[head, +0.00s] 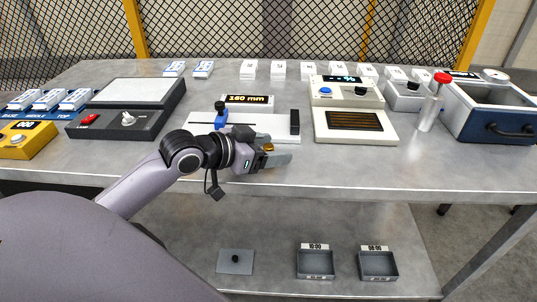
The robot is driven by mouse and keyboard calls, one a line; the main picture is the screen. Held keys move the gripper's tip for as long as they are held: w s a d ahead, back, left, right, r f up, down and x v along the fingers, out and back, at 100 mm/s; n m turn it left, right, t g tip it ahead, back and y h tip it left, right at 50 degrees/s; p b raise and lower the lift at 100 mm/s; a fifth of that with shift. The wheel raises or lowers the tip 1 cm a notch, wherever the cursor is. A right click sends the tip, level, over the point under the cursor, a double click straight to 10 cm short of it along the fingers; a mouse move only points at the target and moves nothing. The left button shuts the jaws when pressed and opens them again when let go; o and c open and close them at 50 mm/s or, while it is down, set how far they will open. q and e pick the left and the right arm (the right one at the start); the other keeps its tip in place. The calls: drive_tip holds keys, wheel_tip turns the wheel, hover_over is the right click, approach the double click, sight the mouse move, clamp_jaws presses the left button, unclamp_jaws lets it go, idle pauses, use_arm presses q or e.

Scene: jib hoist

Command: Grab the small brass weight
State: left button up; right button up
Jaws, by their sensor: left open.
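The small brass weight (268,147) shows as a small gold-coloured top on the workbench, near its front edge. My left gripper (280,151) reaches in from the left, low over the bench top. Its jaws are open, with grey fingers pointing right. The brass weight shows between or just beside the fingers. The gripper hides its lower part, and I cannot tell whether a finger touches it. My right gripper is not in view.
A white gauge with a blue slider (221,117) and a "160 mm" sign (248,100) stands just behind the gripper. A cream device (355,122) and a red-capped cylinder (431,105) stand to the right. The front bench strip right of the gripper is clear. Trays (316,277) lie below.

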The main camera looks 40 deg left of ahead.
use_arm(q)
drive_tip(key=shift+c, duration=0.3)
clamp_jaws()
